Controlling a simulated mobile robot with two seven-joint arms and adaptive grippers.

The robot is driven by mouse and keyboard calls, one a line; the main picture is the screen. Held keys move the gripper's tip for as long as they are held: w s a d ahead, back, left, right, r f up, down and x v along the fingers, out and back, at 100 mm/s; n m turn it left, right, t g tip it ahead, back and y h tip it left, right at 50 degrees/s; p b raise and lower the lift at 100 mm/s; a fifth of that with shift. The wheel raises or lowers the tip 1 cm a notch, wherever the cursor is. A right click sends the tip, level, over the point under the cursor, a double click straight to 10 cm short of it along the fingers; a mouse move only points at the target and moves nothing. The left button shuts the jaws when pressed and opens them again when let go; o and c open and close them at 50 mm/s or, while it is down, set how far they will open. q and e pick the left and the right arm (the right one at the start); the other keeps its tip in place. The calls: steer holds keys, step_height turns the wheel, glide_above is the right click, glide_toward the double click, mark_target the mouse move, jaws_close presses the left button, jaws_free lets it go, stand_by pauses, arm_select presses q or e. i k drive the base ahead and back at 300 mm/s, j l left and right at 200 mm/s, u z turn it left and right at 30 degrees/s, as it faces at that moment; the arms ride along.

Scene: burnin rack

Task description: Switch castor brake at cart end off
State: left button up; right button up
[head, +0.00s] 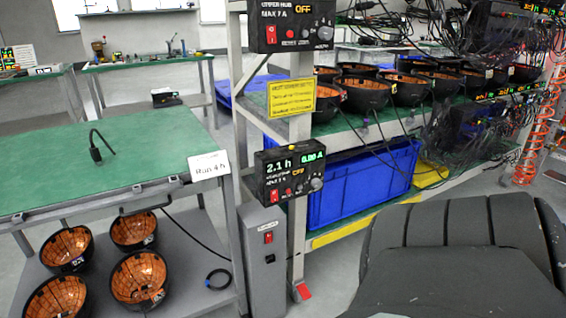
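A small red tab (303,291) shows near the floor at the foot of the grey rack upright (300,215). It looks like a castor brake pedal, but it is too small to tell which way it is set. The castor wheel itself is not clearly visible. Neither of my grippers is in view.
A green-topped bench (60,185) with black-and-copper bowls on its lower shelf stands left. A grey switch post (264,262) stands just left of the red tab. A blue crate (362,185) sits in the rack. A large dark ridged shape covers the lower right.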

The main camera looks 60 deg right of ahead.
mark_target(301, 287)
steer(key=z, duration=2.05)
